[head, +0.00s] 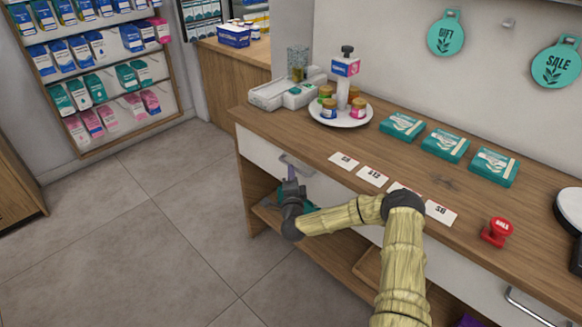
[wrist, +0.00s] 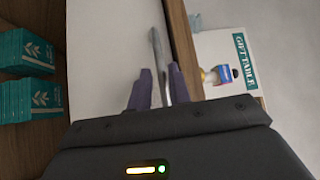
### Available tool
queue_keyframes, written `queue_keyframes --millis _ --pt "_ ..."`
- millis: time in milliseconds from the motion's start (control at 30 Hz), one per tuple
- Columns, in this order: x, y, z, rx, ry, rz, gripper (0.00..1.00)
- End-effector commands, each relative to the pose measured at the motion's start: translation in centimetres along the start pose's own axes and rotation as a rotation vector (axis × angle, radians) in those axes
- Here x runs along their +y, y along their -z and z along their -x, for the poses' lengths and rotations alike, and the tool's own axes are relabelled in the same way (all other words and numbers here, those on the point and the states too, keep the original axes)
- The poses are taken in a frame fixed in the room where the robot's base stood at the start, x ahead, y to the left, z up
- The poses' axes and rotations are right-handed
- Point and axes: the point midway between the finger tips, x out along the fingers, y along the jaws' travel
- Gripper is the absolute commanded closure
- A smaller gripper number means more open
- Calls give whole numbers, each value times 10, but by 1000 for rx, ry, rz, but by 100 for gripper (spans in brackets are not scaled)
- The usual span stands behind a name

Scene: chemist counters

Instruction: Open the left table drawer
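The left table drawer (head: 262,152) has a white front under the wooden counter top, and it looks closed. Its grey metal bar handle (head: 297,164) is on the front, partly hidden by my gripper in the head view. My gripper (head: 291,174) is at the handle, in front of the drawer. In the wrist view the handle (wrist: 156,48) runs between the two purple fingers of my gripper (wrist: 160,72). The fingers stand apart, one on each side of the bar. A small gap shows on the left finger's side; the right finger is very close to the bar.
An open shelf (head: 337,255) with green boxes (wrist: 30,98) lies below the drawer. The tiled floor (head: 170,225) in front is clear.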

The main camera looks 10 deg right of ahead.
Motion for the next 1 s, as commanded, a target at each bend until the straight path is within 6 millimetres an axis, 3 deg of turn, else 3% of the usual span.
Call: queue_keyframes --millis 100,300,600,733,1000 --pt "0 0 -18 2 1 -1 80" --pt "0 0 -36 0 0 -1 80" --pt "0 0 -39 0 -1 -1 80" --pt "0 0 -39 0 -1 -1 100" --pt "0 0 -39 0 -1 -1 100"
